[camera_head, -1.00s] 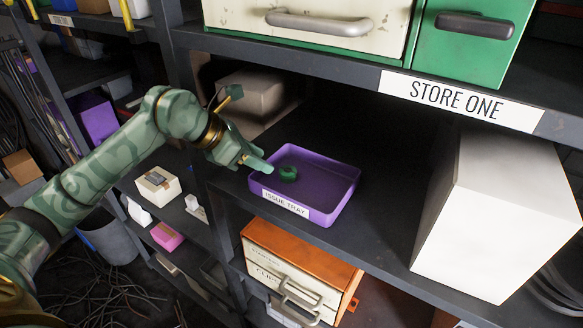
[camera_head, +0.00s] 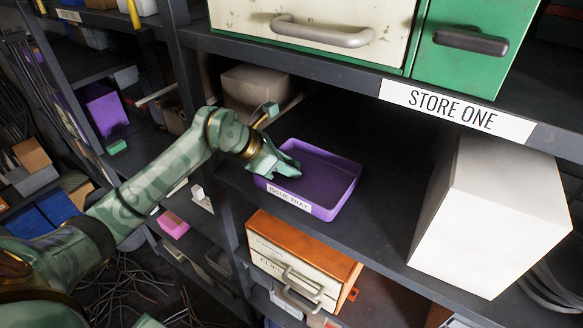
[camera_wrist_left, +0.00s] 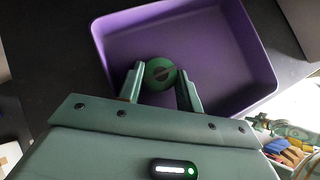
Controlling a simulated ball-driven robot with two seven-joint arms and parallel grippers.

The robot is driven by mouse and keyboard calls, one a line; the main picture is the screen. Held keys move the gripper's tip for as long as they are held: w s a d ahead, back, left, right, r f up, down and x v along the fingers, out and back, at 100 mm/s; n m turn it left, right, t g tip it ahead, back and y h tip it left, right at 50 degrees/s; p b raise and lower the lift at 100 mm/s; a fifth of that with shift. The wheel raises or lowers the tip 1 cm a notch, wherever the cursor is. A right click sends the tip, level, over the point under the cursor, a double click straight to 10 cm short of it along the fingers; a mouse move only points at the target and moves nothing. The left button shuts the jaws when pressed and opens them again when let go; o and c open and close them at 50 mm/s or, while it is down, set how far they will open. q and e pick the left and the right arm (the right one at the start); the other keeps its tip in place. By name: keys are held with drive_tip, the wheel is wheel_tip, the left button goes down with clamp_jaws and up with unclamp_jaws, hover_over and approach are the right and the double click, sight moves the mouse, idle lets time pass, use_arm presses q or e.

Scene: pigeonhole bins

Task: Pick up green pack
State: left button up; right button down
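A small round green item, which I take as the green pack, lies in the purple issue tray (camera_head: 341,177). The left wrist view shows this green pack (camera_wrist_left: 160,73) near one wall inside the tray (camera_wrist_left: 262,70), with a dark middle. My left gripper (camera_head: 290,170) reaches over the tray's left side and hides the pack in the head view. In the left wrist view its two fingers (camera_wrist_left: 160,88) are apart, one on each side of the pack. I cannot tell if they touch it. My right gripper is not in view.
A large white box (camera_head: 490,215) stands right of the tray; a brown box (camera_head: 256,92) is behind it. The STORE ONE shelf edge (camera_head: 455,108) and drawers hang above. A small green block (camera_head: 117,147) lies on the left rack. Shelf between tray and white box is clear.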

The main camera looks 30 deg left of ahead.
use_arm(q)
drive_tip(key=shift+r, duration=0.15)
drive_tip(key=shift+r, duration=0.65)
wheel_tip(320, 180, up, 6)
drive_tip(key=shift+f+b, duration=0.1)
drive_tip(key=shift+b, duration=0.8)
drive_tip(key=s+a+b, duration=0.1)
drive_tip(key=s+a, duration=0.1)
drive_tip(key=s+a+f+b, duration=0.1)
drive_tip(key=s+a+b, duration=0.1)
drive_tip(key=s, duration=0.1)
drive_tip(key=s+a+b, duration=0.1)
drive_tip(key=s+a, duration=0.1)
drive_tip(key=shift+s+a+f+b, duration=0.15)
drive_tip(key=shift+s+a+b, duration=0.15)
drive_tip(key=shift+a, duration=0.1)
drive_tip(key=s+a+r+b, duration=0.1)
drive_tip(key=s+a+b, duration=0.3)
drive_tip(key=s+a, duration=0.1)
drive_tip(key=shift+s, duration=0.5)
